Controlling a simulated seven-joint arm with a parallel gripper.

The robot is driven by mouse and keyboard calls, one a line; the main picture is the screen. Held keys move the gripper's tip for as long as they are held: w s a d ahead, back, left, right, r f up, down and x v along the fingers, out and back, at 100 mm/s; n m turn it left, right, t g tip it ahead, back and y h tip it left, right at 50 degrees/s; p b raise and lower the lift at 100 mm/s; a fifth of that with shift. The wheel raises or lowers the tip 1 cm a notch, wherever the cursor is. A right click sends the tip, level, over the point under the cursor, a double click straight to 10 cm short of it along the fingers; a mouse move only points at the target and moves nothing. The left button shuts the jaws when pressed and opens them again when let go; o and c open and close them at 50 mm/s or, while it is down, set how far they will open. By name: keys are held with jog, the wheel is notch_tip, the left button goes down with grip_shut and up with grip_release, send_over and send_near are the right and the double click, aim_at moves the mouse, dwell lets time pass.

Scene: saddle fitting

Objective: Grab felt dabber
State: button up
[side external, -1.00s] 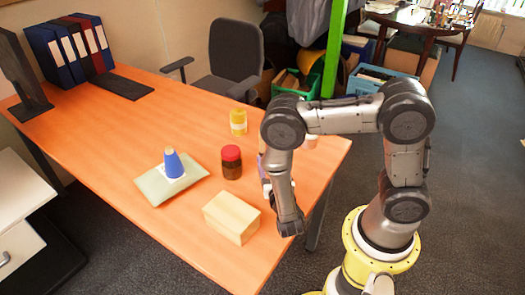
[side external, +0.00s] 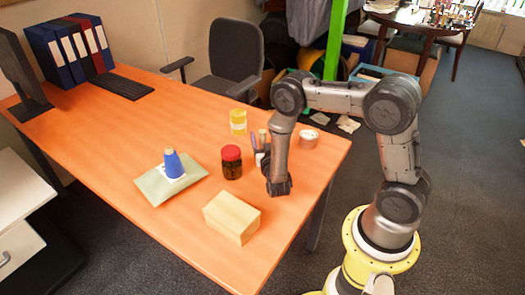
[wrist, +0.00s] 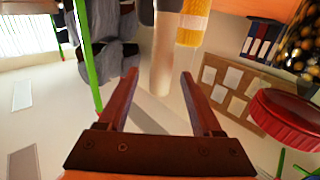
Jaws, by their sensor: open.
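My gripper (wrist: 159,73) is open in the wrist view, with its two dark red fingers apart. A pale wooden upright cylinder, which looks like the felt dabber (wrist: 162,55), shows between and beyond the fingertips. It has a dark grey part at the picture's top edge. I cannot tell how far it is from the fingers. In the side view a small wooden upright piece (side external: 262,136), probably the same dabber, stands just left of my arm, partly hidden. My fingers are hard to make out in that view.
A yellow jar (side external: 238,122), a red-lidded dark jar (side external: 231,162) and a white roll or cup (side external: 309,140) stand around this spot. A wooden block (side external: 232,218) lies in front. A blue cone (side external: 173,164) sits on a grey-green pad (side external: 150,188). The table's left middle is clear.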

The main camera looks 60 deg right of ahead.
jog(key=shift+w+d, duration=0.4)
jog(key=shift+d, duration=0.05)
grip_shut()
dwell(1.1)
